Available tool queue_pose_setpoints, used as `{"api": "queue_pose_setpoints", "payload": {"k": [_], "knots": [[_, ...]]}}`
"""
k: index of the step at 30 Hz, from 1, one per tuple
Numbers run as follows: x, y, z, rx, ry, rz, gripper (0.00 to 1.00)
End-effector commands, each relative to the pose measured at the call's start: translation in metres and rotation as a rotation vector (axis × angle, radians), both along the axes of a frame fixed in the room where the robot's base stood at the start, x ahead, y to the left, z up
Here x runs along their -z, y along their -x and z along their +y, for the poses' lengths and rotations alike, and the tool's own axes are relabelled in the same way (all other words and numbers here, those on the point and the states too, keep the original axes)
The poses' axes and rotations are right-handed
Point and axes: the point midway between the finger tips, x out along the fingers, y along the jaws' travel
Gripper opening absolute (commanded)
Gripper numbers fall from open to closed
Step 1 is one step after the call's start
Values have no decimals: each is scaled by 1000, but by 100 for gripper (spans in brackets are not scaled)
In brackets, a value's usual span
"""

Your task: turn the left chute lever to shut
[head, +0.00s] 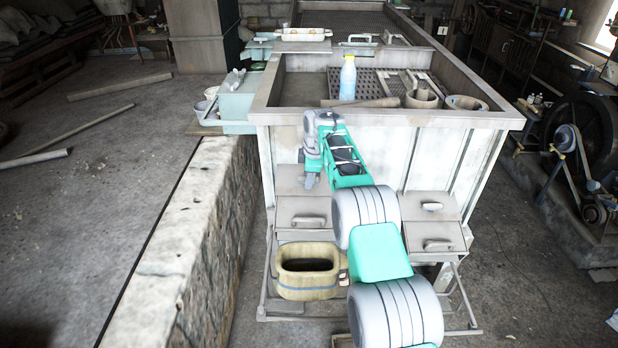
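The left chute (291,207) is a grey sloping metal box on the front of the white hopper, with a grey handle (308,220) low on its face. I cannot clearly make out a separate lever on it; my arm and gripper cover part of its upper area. My gripper (309,181) hangs at the upper part of the left chute, fingers pointing down. Whether it touches anything, and whether its fingers are open or shut, is too small to tell. The right chute (418,232) is similar, with a grey piece (432,206) on top and a handle (437,245) below.
A tan tub (307,286) with a dark inside stands below the left chute. A stone wall (195,232) runs close on the left. A blue-white bottle (348,78) stands on the hopper top. A belt-driven machine (577,150) is at right.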

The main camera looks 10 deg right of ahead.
Motion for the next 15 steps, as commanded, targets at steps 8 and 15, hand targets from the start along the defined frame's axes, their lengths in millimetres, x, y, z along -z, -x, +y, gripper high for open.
{"api": "queue_pose_setpoints", "payload": {"k": [8, 15], "knots": [[-51, 15, -3, 0, 1, -4, 40], [-70, 21, -4, 1, 0, 0, 40]]}}
